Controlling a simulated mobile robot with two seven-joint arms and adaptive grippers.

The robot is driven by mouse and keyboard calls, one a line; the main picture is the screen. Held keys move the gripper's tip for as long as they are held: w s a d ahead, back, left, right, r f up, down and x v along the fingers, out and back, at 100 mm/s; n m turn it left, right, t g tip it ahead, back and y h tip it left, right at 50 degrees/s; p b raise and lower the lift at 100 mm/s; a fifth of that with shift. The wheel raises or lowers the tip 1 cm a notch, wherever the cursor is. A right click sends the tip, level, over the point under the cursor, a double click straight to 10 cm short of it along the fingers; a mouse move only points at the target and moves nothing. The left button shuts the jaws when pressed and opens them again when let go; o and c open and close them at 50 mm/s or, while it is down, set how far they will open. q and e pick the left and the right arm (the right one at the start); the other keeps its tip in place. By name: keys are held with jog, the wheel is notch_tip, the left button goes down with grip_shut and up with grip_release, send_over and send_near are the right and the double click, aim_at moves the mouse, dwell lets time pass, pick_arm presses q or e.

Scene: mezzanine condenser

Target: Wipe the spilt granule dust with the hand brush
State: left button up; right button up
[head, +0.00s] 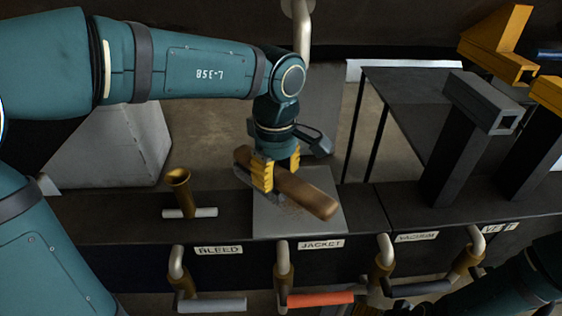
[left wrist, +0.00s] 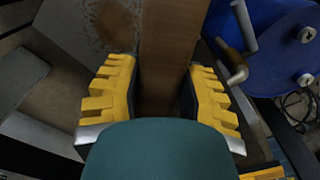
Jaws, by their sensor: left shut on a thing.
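The hand brush (head: 312,195) is a long brown wooden block. My left gripper (head: 275,176) is shut on it, with a yellow finger on either side. The brush also shows in the left wrist view (left wrist: 168,50), running up between the yellow fingers (left wrist: 165,95). The brush is over a light grey plate (head: 265,220) on the dark bench. Brown granule dust (head: 293,210) shows on the plate beside and below the brush, and in the left wrist view (left wrist: 110,22) left of it. Whether the brush touches the plate is unclear.
Valve handles line the bench front under labels BLEED (head: 218,250), JACKET (head: 320,244) and VACUUM; the JACKET handle is red (head: 320,299). A brass funnel-like fitting (head: 180,190) stands left of the plate. Dark posts (head: 465,140) rise at the right. A blue drum (left wrist: 275,45) shows in the wrist view.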

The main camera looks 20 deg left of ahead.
pick_arm(q)
jog(key=shift+s+f, duration=0.2)
jog(key=shift+f, duration=0.6)
jog(key=shift+w+f, duration=0.15)
jog(key=shift+f, duration=1.8)
jog(key=shift+f, duration=1)
jog(key=shift+d, duration=0.1)
